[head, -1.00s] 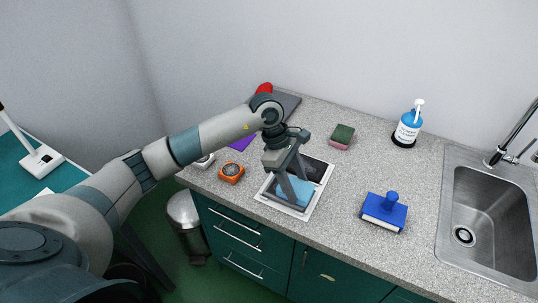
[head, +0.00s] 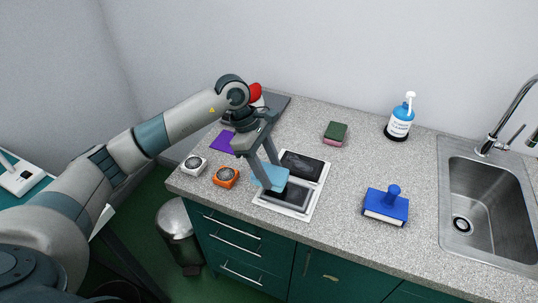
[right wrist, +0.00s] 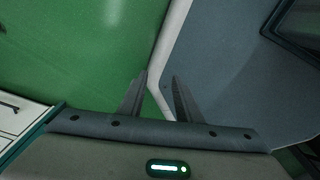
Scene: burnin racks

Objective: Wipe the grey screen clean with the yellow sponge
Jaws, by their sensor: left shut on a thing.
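A white-framed panel (head: 316,203) lies on the counter, with a dark glossy upper part (head: 303,166) and a grey lower screen (head: 291,196). My left gripper (head: 270,176) is shut on a light blue pad (head: 279,180), over the panel's left side near the screen's upper edge. Whether the pad touches the surface is hard to tell. I see no yellow sponge; a green-and-pink sponge (head: 335,133) lies farther back. My right gripper (right wrist: 159,78) is open and empty in the right wrist view, above the green floor and a grey surface.
An orange gauge (head: 226,177) and a white one (head: 193,165) sit left of the panel, near a purple sheet (head: 224,141). A blue block with a knob (head: 386,207), a pump bottle (head: 400,120) and the sink (head: 487,200) are to the right. Counter between is clear.

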